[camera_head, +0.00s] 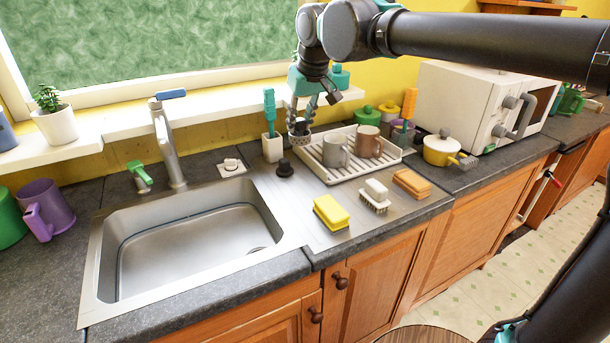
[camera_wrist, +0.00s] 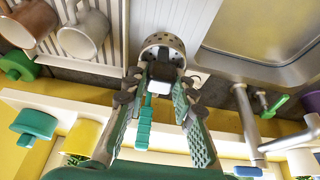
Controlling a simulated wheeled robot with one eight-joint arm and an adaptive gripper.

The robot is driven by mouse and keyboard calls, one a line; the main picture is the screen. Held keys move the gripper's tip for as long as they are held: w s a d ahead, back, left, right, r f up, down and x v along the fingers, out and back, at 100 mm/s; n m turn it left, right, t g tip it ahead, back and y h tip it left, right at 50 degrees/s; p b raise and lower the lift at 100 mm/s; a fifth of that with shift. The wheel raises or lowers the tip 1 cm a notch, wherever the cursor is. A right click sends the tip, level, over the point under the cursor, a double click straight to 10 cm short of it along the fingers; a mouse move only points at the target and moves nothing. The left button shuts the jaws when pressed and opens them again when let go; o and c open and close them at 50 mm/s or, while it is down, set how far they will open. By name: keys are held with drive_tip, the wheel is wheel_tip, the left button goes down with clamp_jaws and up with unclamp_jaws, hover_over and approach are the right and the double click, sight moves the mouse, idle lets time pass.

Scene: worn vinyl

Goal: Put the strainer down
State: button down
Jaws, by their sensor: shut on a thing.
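Whether the strainer's base touches the surface below cannot be told.
The dish rack (camera_head: 334,175) holds two mugs. The sink (camera_head: 190,240) is empty. The steel drainboard (camera_head: 290,205) has bare room.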

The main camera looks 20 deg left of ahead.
wheel_tip(320, 180, down, 16)
drive_tip(key=shift+f, duration=0.1)
idle(0.4)
drive_tip(key=shift+f, duration=0.1)
drive_tip(key=c, duration=1.3)
unclamp_jaws()
drive_tip(key=shift+o, duration=0.2)
drive_tip(key=v, duration=1.2)
